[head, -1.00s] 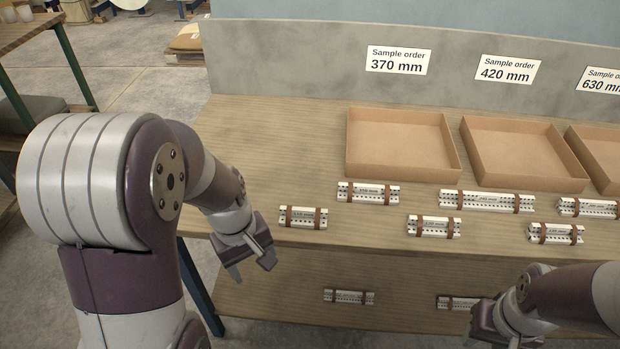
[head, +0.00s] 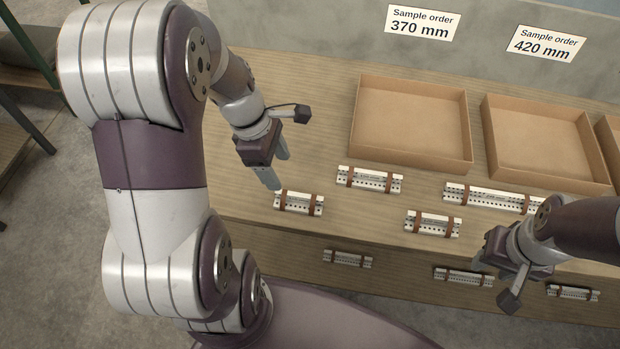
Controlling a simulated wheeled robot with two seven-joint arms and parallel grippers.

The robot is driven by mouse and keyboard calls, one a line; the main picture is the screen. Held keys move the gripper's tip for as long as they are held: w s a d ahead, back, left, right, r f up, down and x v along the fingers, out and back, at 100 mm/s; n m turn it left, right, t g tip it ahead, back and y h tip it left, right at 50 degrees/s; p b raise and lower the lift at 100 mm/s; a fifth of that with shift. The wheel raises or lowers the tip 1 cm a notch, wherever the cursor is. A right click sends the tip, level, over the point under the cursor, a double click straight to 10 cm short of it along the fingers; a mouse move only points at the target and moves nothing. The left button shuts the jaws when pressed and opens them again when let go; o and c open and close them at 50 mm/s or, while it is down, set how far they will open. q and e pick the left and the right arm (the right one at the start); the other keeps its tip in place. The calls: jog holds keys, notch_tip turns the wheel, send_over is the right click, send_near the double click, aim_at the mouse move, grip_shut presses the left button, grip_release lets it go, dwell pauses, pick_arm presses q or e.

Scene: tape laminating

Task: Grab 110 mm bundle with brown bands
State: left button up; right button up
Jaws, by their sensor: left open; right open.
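Several short white perforated bundles with brown bands lie on the wooden bench; their printed lengths are too small to read surely. The front-left bundle (head: 299,202) lies near the bench's front edge. My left gripper (head: 279,172) is open and empty, just behind and left of that bundle, its fingers pointing down and one tip close to the bundle's left end. I cannot tell whether it touches. Other banded bundles are the back-left one (head: 369,180), the front-middle one (head: 432,224) and a longer one (head: 489,198). My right gripper (head: 488,266) is open at the bench front, to the right.
Open cardboard trays stand behind the bundles, under signs for 370 mm (head: 422,22) and 420 mm (head: 545,43); the left tray (head: 412,164) is empty. The bench is clear left of the left tray.

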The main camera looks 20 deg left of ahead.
aim_at(299, 204)
pick_arm(q)
jog(key=b+x, duration=0.3)
jog(key=x, duration=0.9)
jog(key=shift+d+f, duration=0.15)
jog(key=shift+d, duration=0.1)
jog(key=c, duration=1.2)
